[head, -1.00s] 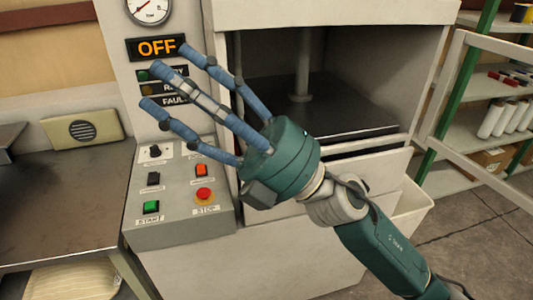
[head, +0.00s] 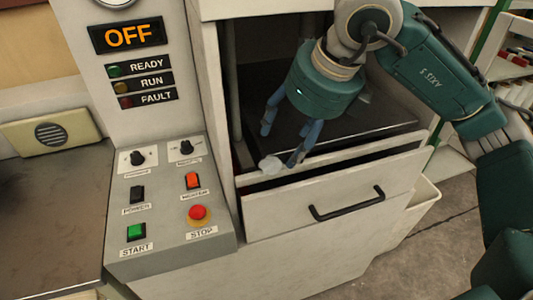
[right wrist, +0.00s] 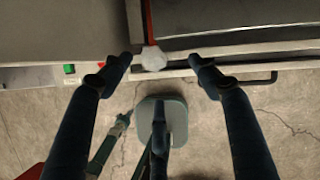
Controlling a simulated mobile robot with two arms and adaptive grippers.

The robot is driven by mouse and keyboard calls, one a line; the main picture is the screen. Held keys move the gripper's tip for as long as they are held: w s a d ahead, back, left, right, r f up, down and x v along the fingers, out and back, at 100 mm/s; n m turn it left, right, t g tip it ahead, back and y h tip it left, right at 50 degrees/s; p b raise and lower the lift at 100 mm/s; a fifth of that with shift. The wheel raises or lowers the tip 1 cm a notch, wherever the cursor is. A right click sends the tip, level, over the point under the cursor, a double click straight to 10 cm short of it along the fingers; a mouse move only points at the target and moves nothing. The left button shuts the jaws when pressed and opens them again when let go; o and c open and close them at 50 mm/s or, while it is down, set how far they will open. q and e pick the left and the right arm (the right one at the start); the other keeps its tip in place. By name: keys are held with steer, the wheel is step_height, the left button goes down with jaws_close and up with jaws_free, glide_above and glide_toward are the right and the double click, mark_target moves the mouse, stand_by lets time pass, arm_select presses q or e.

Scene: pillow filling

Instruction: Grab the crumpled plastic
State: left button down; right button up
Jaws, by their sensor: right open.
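The crumpled plastic (head: 270,165) is a small whitish lump at the left end of the top edge of the drawer front, below the machine's opening. In the right wrist view the crumpled plastic (right wrist: 153,58) shows pale and roundish between the two side fingertips, a little nearer the left one. My right gripper (head: 283,146) points down just above it with blue fingers spread. The right gripper (right wrist: 161,70) is open and empty, and I cannot tell whether a fingertip touches the plastic. My left gripper is not in view.
The drawer front (head: 265,213) has a black handle (head: 346,204), with a dark gap above it. A control panel (head: 160,222) with buttons and knobs stands left. A metal table (head: 50,230) is at far left.

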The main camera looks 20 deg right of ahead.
mark_target(272, 158)
steer(key=x, duration=0.3)
steer(key=shift+s+a+f, duration=0.15)
steer(key=shift+s+f, duration=0.1)
steer(key=shift+w+f, duration=0.2)
steer(key=shift+f, duration=0.05)
steer(key=f, duration=0.1)
steer(key=w+a+f+p, duration=0.2)
steer(key=f, duration=0.1)
steer(key=shift+w+f, duration=0.1)
steer(key=shift+w, duration=0.05)
steer(key=shift+f, duration=0.15)
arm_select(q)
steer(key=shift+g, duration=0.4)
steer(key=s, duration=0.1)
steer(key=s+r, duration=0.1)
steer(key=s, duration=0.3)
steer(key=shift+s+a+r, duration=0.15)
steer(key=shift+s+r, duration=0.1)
arm_select(e)
steer(key=c, duration=0.8)
